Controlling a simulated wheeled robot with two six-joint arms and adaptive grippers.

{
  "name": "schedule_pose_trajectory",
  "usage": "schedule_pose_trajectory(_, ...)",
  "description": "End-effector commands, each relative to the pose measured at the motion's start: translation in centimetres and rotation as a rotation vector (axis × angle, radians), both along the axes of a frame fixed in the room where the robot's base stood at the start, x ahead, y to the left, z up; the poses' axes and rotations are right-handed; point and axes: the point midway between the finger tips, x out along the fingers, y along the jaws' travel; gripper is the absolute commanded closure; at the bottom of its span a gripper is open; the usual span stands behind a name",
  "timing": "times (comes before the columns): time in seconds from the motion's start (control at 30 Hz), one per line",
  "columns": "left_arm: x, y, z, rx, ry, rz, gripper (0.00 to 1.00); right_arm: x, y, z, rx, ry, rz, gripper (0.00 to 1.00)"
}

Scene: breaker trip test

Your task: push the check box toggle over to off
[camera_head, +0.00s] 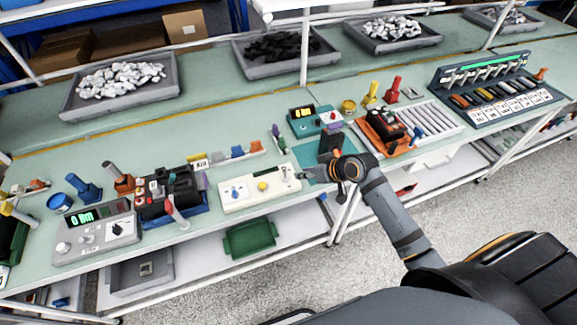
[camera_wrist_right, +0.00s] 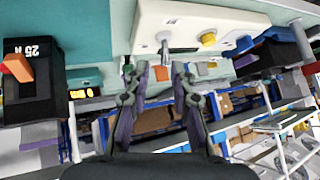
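The check box (camera_head: 262,194) is a long white box on the green bench, with a blue knob, a yellow button and a metal toggle (camera_head: 285,171) at its right end. In the right wrist view the check box (camera_wrist_right: 215,20) fills the top, and the toggle (camera_wrist_right: 165,48) shows as a thin lever between the lines of my fingers. My right gripper (camera_head: 307,175) is low at the box's right end; in the right wrist view its fingers (camera_wrist_right: 156,70) are apart with nothing held. I cannot tell whether a finger touches the toggle. My left gripper is out of view.
A black breaker (camera_wrist_right: 32,90) marked 25 A, with an orange lever, stands beside my right gripper. A teal tester (camera_head: 306,122) with a yellow display is behind. The bench's front edge is close.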

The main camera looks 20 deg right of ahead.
Motion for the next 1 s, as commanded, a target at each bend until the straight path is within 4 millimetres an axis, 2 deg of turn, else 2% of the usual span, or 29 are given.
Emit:
schedule_pose_trajectory(0.03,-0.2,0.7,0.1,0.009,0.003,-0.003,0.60,0.5,0.2,1.2,0.012,-0.019,0.015,0.76)
schedule_pose_trajectory(0.1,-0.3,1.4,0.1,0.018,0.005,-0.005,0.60,0.6,0.5,1.8,0.021,-0.027,0.024,0.76)
schedule_pose_trajectory(0.27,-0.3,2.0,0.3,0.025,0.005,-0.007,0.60,1.0,0.7,1.4,0.025,-0.028,0.022,0.76)
schedule_pose_trajectory(0.37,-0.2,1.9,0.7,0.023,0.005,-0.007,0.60,2.0,1.4,0.5,0.028,-0.028,0.020,0.76)
schedule_pose_trajectory(0.6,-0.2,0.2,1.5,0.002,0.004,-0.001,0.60,5.1,3.5,-3.1,0.026,-0.026,0.020,0.76)
schedule_pose_trajectory(0.7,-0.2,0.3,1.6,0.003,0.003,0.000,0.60,6.0,4.1,-4.3,0.025,-0.026,0.021,0.76)
schedule_pose_trajectory(1.0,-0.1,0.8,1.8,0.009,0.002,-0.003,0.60,7.0,4.7,-5.5,0.020,-0.029,0.023,0.76)
